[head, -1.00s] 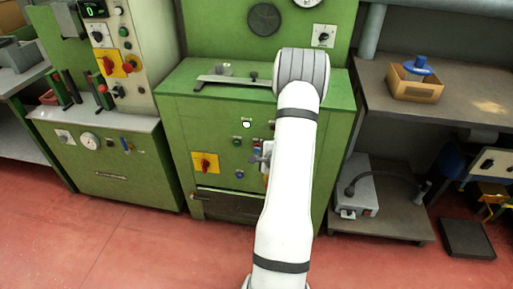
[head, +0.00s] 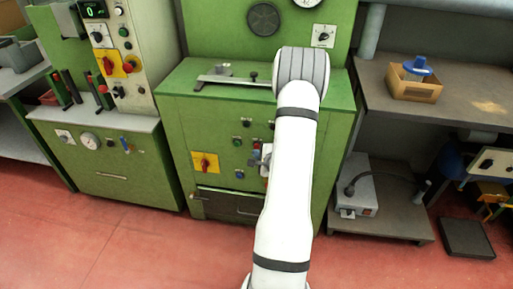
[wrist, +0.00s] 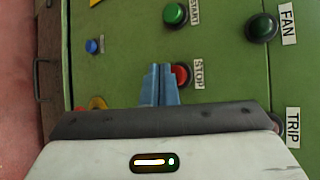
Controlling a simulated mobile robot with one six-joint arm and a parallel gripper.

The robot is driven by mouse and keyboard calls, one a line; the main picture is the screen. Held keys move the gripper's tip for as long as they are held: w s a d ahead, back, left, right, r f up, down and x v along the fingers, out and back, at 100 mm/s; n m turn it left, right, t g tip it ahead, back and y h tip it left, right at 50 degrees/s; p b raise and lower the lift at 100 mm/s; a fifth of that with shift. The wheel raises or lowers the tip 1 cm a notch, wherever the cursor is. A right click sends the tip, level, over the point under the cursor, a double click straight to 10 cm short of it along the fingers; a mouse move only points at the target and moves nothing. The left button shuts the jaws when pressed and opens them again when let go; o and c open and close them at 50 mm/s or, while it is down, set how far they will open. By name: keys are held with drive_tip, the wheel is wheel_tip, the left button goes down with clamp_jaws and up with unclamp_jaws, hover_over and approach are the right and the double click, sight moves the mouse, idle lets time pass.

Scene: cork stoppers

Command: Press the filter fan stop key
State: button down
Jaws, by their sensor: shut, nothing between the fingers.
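The red stop key (wrist: 181,75), with a STOP label (wrist: 199,74) beside it, is on the green panel in the wrist view. My gripper (wrist: 160,72) is shut and empty, its two blue fingers together. The fingertips overlap the key's left edge in the wrist view; I cannot tell whether they touch it. The green start key (wrist: 174,14) is above in that view. The fan lamp (wrist: 262,27) is dark green and unlit; it also shows in the head view (head: 246,122). My arm hides part of the panel there.
A trip lamp (wrist: 277,121) and a blue button (wrist: 92,46) are close by on the panel. A yellow and red switch (head: 205,162) is on the cabinet's left. A wooden bench (head: 455,100) stands to the right. Red floor is clear in front.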

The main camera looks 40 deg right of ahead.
drive_tip(key=s+a, duration=0.3)
drive_tip(key=shift+s+a, duration=0.1)
drive_tip(key=shift+a, duration=0.3)
idle(0.3)
idle(0.7)
drive_tip(key=a+r+n+g+p, duration=0.35)
drive_tip(key=a+r+n, duration=0.25)
drive_tip(key=r, duration=0.5)
drive_tip(key=a+r+n+g+p, duration=0.2)
drive_tip(key=a+r+n+p, duration=0.3)
drive_tip(key=r, duration=0.5)
drive_tip(key=s+a+r+n+g+y+p, duration=0.2)
drive_tip(key=s+a+r+n+g+p, duration=0.2)
drive_tip(key=s+a+r+n, duration=0.8)
drive_tip(key=s+a+r+p, duration=0.2)
drive_tip(key=s+a+r, duration=0.3)
drive_tip(key=a, duration=0.1)
drive_tip(key=shift+s+a+n+g+p, duration=0.3)
drive_tip(key=shift+a+g+p, duration=0.05)
drive_tip(key=shift+a, duration=0.05)
